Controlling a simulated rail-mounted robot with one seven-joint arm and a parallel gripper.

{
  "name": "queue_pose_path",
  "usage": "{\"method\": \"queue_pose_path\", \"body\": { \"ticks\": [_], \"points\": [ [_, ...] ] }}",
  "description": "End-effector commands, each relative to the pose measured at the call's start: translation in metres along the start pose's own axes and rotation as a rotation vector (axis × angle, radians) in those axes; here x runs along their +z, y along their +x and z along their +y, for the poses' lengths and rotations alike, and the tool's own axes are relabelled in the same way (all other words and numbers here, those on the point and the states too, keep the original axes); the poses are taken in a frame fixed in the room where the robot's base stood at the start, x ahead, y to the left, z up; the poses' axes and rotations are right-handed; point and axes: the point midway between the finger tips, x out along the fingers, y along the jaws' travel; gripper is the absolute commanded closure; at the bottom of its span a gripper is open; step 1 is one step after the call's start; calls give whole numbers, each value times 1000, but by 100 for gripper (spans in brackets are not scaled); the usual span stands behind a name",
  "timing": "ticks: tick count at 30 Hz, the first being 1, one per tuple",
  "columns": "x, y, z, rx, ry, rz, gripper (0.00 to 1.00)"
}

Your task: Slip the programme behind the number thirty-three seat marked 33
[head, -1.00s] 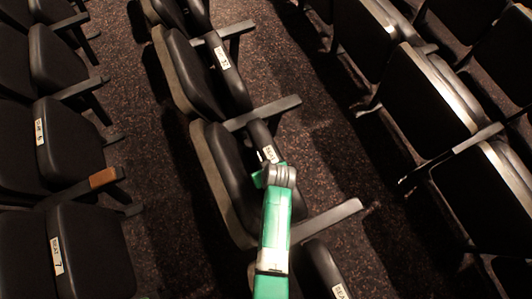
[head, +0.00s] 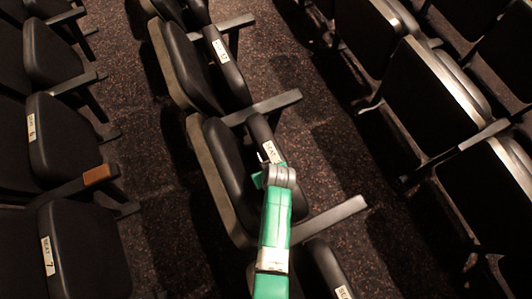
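The middle row has dark folding seats, each with a white label on its upright pad. The seat at the centre (head: 232,165) has a label (head: 271,151) that starts with "SEAT"; its number is not readable and my wrist is close beside it. My green arm comes up from the bottom edge and ends in a grey wrist at this seat. My gripper (head: 262,168) is mostly hidden at the wrist, with a small dark and pale piece showing near the label. I cannot tell its opening or what it holds. I cannot make out the programme.
Another labelled seat (head: 225,70) is farther up the row, and one (head: 325,268) is partly cut off at the bottom. Armrests (head: 262,108) and (head: 330,218) stick out on either side of my wrist. Rows stand left and right, with speckled carpet (head: 320,120) between.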

Motion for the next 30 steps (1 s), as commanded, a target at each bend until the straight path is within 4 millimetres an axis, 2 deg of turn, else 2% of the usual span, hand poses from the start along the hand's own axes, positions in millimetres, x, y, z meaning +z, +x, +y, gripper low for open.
{"method": "queue_pose_path", "body": {
  "ticks": [6, 7, 10, 30],
  "points": [
    [0, 0, 0, 0, 0, 0, 100],
    [0, 0, 0, 0, 0, 0, 89],
    [0, 0, 0, 0, 0, 0, 70],
    [4, 3, 0, -1, 1, -6, 70]
  ]
}}
